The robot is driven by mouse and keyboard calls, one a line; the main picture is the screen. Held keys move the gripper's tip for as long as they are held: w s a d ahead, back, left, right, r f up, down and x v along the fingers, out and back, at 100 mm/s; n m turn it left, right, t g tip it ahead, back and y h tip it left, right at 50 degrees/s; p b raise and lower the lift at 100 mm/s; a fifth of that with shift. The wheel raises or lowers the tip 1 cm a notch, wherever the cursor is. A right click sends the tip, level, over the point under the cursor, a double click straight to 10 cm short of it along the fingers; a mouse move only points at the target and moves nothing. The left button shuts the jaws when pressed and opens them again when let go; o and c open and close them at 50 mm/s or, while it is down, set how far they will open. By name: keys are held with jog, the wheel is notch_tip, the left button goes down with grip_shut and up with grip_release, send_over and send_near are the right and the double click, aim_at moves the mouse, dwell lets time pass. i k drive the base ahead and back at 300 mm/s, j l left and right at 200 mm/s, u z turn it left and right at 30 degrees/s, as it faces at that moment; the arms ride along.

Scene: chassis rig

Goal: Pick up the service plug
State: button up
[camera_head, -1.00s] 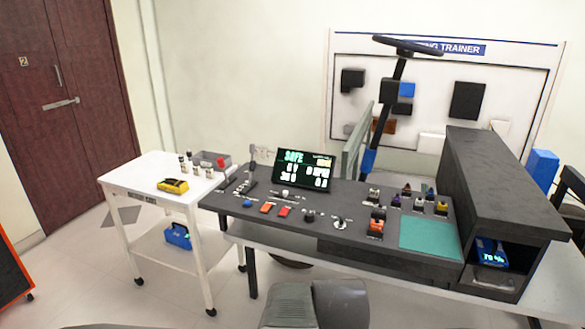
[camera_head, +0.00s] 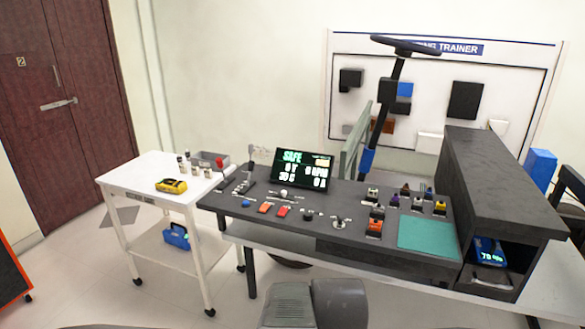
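An orange block with a dark top (camera_head: 375,227), which looks like the service plug, sits on the dark console top (camera_head: 330,222), left of the teal mat (camera_head: 428,236). It is small, so I cannot be sure which part is the plug or whether it is seated in a socket. Orange and red rectangular switches (camera_head: 274,209) lie farther left on the console. My gripper is not in view, and nothing visible holds the orange block.
A screen reading SAFE (camera_head: 303,169) stands at the console's back. A steering wheel on a column (camera_head: 405,46) rises behind. A raised dark box (camera_head: 500,185) bounds the right. A white cart (camera_head: 130,177) with a yellow meter (camera_head: 171,186) stands left. Grey seat-like shapes (camera_head: 315,304) are in front.

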aim_at(375, 225)
jog(key=i+l+u, duration=0.25)
jog(key=l+u, duration=0.2)
jog(key=l, duration=0.3)
jog(key=i+l+u, duration=0.25)
jog(key=l, duration=0.15)
jog(key=l+u, duration=0.25)
jog(key=l, duration=0.15)
jog(key=k, duration=0.05)
